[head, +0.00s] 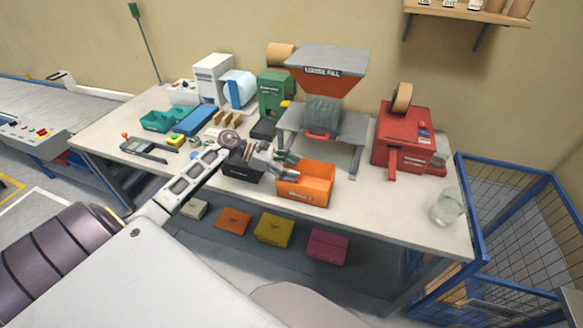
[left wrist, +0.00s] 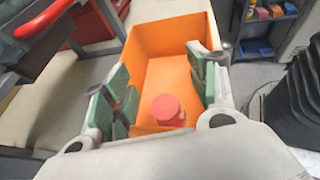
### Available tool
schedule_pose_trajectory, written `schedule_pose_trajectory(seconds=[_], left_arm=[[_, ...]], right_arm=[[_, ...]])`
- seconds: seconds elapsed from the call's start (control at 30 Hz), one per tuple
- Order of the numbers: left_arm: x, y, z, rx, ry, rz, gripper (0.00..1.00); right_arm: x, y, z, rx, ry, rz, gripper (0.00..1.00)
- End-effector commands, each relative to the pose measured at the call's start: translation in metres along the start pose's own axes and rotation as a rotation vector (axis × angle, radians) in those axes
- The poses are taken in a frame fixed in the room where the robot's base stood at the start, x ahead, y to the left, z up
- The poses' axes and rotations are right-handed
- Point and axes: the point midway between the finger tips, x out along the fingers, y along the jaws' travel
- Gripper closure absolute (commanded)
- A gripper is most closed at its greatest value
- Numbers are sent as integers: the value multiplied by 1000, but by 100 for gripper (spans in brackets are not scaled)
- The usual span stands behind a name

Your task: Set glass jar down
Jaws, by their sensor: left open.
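An orange bin (head: 305,186) stands near the table's front edge, and its open inside fills the middle of the left wrist view (left wrist: 160,42). A round red lid (left wrist: 167,108) shows low in the bin, between my fingers in the picture. The glass body under it cannot be made out. My left gripper (head: 286,167) is at the bin's left side, open, with green pads apart; it also shows in the left wrist view (left wrist: 162,92). I see a gap between each pad and the lid. A clear glass vessel (head: 447,208) stands at the table's right end. My right gripper is not in view.
A loose fill hopper (head: 326,68) stands behind the bin. A red machine (head: 405,140) is to the right. A black bin (head: 240,170) sits beside the orange one, partly hidden by my arm. The tabletop (head: 385,215) right of the orange bin is clear.

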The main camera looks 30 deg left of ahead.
Motion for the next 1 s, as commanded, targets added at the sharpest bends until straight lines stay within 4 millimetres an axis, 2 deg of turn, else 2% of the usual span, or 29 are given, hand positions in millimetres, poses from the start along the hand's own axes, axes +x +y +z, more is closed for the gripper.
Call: schedule_pose_trajectory(seconds=[0.07, 0.37, 1.0], left_arm=[[0, -1, -3, -9, 7, -1, 39], [-5, 0, 9, -4, 3, 1, 39], [-94, 0, 7, 0, 3, 1, 39]], right_arm=[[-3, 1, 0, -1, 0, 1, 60], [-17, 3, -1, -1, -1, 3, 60], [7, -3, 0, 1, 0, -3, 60]])
